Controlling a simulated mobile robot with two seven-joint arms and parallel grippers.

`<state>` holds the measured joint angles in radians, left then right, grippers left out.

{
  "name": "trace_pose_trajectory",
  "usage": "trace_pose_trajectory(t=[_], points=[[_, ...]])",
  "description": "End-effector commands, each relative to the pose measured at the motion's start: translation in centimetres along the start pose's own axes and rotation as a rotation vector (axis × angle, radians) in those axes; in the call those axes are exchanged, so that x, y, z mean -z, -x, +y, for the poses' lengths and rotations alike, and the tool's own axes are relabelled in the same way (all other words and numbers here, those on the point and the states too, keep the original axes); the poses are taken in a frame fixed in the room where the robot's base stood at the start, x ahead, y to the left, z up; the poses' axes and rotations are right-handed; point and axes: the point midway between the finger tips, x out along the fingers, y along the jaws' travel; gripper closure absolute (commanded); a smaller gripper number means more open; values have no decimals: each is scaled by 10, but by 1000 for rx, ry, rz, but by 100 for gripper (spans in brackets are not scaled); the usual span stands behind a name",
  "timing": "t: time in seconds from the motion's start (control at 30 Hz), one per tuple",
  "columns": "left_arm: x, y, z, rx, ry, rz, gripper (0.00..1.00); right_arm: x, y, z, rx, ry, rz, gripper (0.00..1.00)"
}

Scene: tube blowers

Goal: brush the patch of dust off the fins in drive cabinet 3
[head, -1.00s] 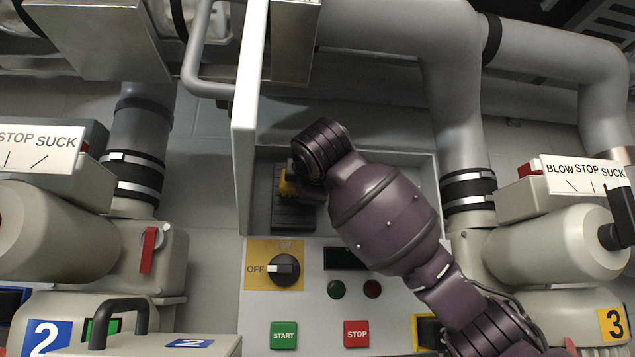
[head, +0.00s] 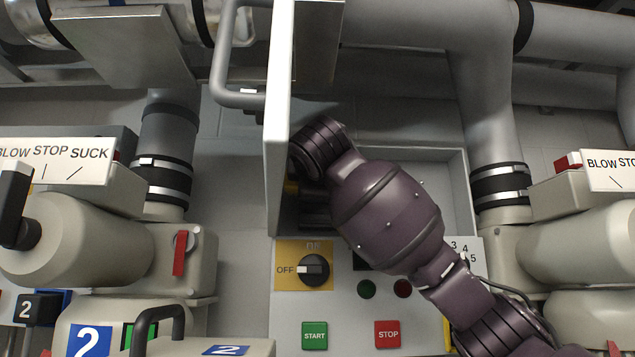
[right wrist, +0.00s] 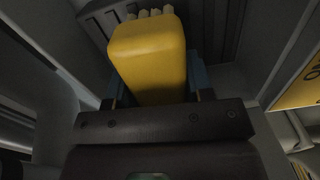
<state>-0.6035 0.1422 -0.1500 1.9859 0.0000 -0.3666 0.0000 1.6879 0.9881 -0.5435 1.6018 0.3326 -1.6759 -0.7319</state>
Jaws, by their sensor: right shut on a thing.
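The open drive cabinet (head: 459,192) stands in the middle of the head view, its door (head: 277,120) swung out at the left. My right arm reaches into it. My right gripper (right wrist: 158,78) is shut on a yellow brush (right wrist: 148,60), with a blue finger on each side and pale bristles at the far end. In the head view only a sliver of yellow shows beside the door edge. Dark fins (right wrist: 222,35) lie behind the brush; contact with the bristles cannot be told. I cannot make out a dust patch. My left gripper is not in view.
Below the opening are an OFF/ON rotary switch (head: 314,270), a green START button (head: 314,335) and a red STOP button (head: 387,334). Blowers with grey pipes flank the cabinet. The door and its side wall leave little room left of my right wrist.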

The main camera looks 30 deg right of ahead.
Motion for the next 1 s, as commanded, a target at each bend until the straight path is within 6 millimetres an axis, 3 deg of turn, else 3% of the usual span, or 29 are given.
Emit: trace_pose_trajectory(t=[1.0], points=[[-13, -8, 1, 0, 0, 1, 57, -57, 0, 4, 0, -1, -3, 71]])
